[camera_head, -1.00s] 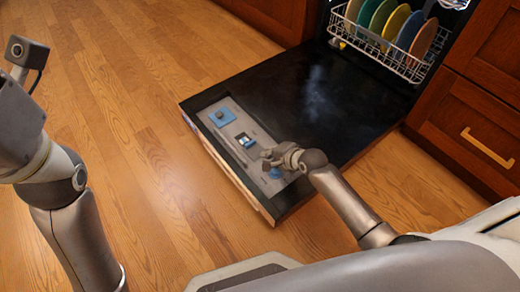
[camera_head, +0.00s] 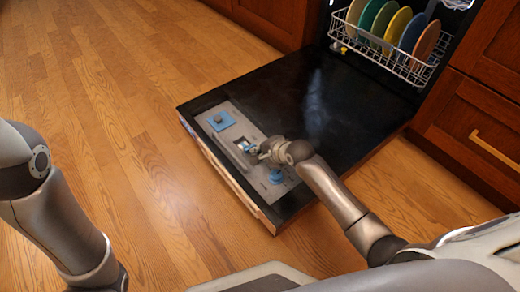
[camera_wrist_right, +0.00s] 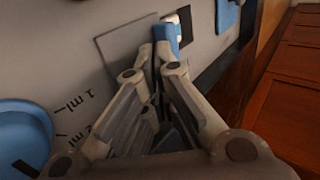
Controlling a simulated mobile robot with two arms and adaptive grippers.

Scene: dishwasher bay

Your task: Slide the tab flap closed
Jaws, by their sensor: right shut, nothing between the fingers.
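The tab flap's small blue tab (camera_wrist_right: 171,38) stands just beyond my right fingertips in the right wrist view. In the head view the tab (camera_head: 243,145) is small and partly hidden by my gripper. A grey flat plate lies beside it on the dispenser panel (camera_head: 237,127). My right gripper (camera_head: 253,154) is shut and empty, low over the panel beside the tab. In the wrist view its fingertips (camera_wrist_right: 155,50) are against or very near the tab; contact is unclear. My left gripper is out of frame; only its arm shows at the left.
The panel sits in the open dishwasher door (camera_head: 320,105). A blue square latch (camera_head: 221,121) lies at its far end. A blue round cap (camera_head: 277,177), also in the wrist view (camera_wrist_right: 22,138), lies at its near end. A rack (camera_head: 385,55) holds several plates.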

